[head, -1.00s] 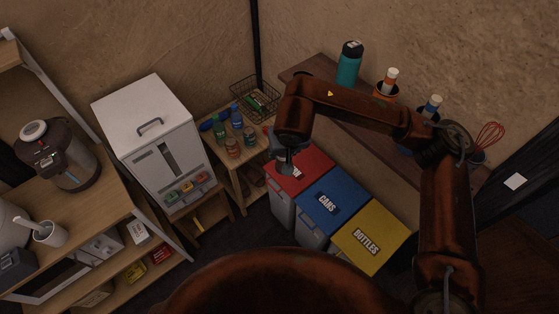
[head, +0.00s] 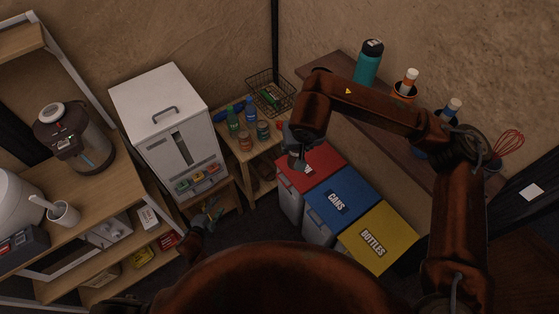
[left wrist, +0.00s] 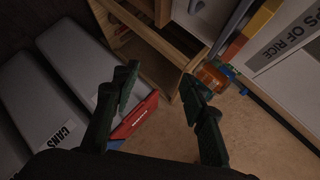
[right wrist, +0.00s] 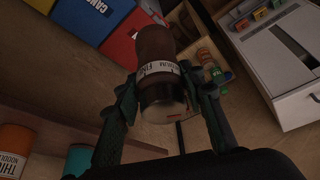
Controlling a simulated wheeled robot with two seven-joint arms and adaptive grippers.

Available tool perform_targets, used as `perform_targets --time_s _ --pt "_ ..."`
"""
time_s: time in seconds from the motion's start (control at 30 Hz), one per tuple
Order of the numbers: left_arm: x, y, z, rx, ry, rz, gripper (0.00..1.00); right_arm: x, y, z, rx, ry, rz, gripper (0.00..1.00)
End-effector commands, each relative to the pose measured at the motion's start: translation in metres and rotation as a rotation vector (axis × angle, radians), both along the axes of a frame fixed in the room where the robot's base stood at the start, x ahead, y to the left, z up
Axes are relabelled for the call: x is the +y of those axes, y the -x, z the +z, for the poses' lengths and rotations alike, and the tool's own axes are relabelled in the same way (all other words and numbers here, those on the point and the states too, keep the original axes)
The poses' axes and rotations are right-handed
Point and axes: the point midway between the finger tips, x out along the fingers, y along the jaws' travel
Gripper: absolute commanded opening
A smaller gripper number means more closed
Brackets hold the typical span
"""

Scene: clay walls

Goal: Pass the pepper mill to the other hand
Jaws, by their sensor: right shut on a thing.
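The pepper mill (right wrist: 158,65) is a dark brown cylinder with a pale label band, seen in the right wrist view. My right gripper (right wrist: 157,92) is shut on it, with one finger on each side near the label. In the head view my right gripper (head: 296,155) hangs near the red bin, and the mill is hard to make out there. My left gripper (head: 209,217) has come in low in front of the white dispenser, apart from the right one. In the left wrist view my left gripper (left wrist: 160,80) is open and empty.
Red (head: 310,166), blue (head: 341,195) and yellow (head: 379,236) bins stand below my right arm. A small wooden stand (head: 243,148) holds bottles and jars. The white dispenser (head: 165,120) and a wooden shelf (head: 120,185) are at left. A brown shelf (head: 335,85) with a teal bottle (head: 368,64) is at back right.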

Motion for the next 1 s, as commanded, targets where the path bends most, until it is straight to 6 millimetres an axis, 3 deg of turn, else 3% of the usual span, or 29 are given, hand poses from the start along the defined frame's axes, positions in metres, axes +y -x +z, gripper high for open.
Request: perform_targets --time_s 0.03,0.2,0.47,0.63,0.8,1.0 --pt "-0.009 -0.016 0.025 -0.061 -0.038 -0.056 0.4 0.0 0.0 0.0 -0.001 0.0 0.0 0.08" --pt "-0.047 -0.054 0.106 -0.264 -0.184 -0.239 0.4 0.0 0.0 0.0 -0.001 0.0 0.0 0.08" --pt "-0.117 -0.077 0.234 -0.608 -0.444 -0.52 0.4 0.0 0.0 0.0 -0.001 0.0 0.0 0.08" --pt "-0.169 -0.067 0.315 -0.864 -0.65 -0.7 0.4 0.0 0.0 0.0 -0.001 0.0 0.0 0.08" --pt "-0.221 -0.036 0.386 -1.138 -0.88 -0.871 0.4 0.0 0.0 0.0 -0.001 0.0 0.0 0.08" --pt "-0.264 0.008 0.434 -1.404 -1.117 -1.016 0.4 0.0 0.0 0.0 -0.001 0.0 0.0 0.08"
